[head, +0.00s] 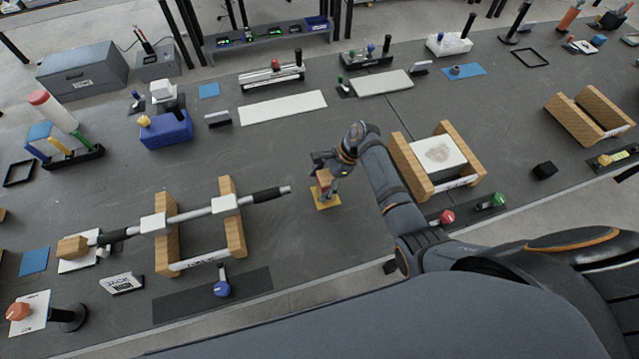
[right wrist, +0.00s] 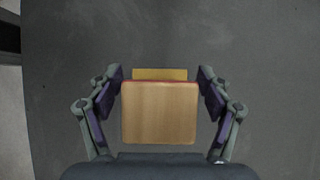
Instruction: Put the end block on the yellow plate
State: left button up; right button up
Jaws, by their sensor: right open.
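A wooden block (head: 324,178) stands at the yellow plate (head: 326,199), right of the long bar. In the right wrist view the block (right wrist: 160,112) shows a square wooden face with a thin red far edge, and a strip of the yellow plate (right wrist: 160,74) shows beyond it. My right gripper (head: 326,170) is over the block. Its fingers (right wrist: 160,95) are open, one on each side of the block, with narrow gaps visible. Whether the block rests fully on the plate is partly hidden. My left gripper is not in view.
A grey bar (head: 188,216) lies across two wooden supports at the left. Another wooden block (head: 72,248) is at its left end. A wooden cradle with a white block (head: 436,154) stands right of my forearm. Bare table lies behind the yellow plate.

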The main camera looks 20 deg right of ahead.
jog(key=b+v, duration=0.1)
jog(key=v, duration=1.1)
jog(key=shift+f, duration=0.1)
